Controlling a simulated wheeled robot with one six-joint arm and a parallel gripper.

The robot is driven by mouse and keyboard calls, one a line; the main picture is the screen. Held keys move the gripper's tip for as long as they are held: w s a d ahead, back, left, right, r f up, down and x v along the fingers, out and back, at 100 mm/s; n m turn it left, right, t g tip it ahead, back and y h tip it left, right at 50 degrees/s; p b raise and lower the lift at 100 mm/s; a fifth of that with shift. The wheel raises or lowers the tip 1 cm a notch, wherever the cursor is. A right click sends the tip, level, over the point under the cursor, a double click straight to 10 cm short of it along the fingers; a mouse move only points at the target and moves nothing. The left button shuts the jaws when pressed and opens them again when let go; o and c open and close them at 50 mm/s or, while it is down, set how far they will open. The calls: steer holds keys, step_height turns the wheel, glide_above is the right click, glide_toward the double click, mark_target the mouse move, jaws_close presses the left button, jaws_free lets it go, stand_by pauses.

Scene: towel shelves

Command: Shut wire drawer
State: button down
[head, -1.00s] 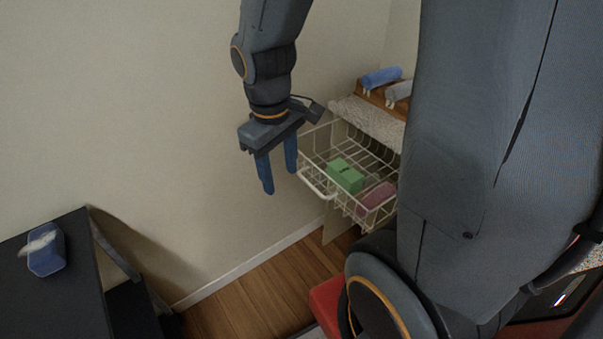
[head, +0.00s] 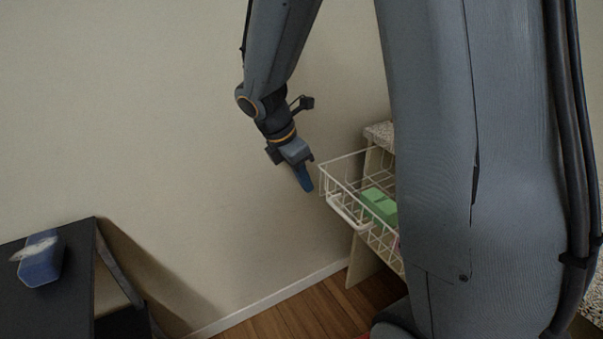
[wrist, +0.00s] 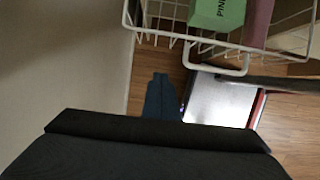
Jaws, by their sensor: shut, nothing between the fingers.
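The white wire drawer (head: 322,180) stands pulled out from the shelf unit. Its front handle (head: 347,214) is on the side facing me; the handle also shows in the wrist view (wrist: 216,69). A green box (head: 379,205) lies inside, and a pink item (wrist: 258,22) lies beside it in the wrist view. My gripper (head: 306,184) is shut and empty, fingers pointing down, just left of the drawer's front left corner. In the wrist view my shut fingers (wrist: 162,97) appear below and left of the handle, apart from it. My arm hides the drawer's right part in the head view.
The shelf unit's speckled top (head: 379,133) is behind the drawer, close to the pale wall (head: 180,130). A dark table (head: 70,275) with a blue object (head: 40,262) stands at the left. Wooden floor (head: 300,315) is open below.

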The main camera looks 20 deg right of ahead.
mark_target(324, 186)
steer(key=shift+w+d+f, duration=0.1)
steer(key=shift+d+f, duration=0.6)
steer(key=shift+d, duration=0.25)
steer(key=shift+w+d+f, duration=0.15)
steer(key=shift+d+f, duration=0.55)
steer(key=shift+d, duration=0.2)
steer(key=shift+w+d+f, duration=0.1)
steer(key=shift+d+f, duration=0.6)
steer(key=shift+d, duration=0.25)
steer(key=shift+d, duration=0.1)
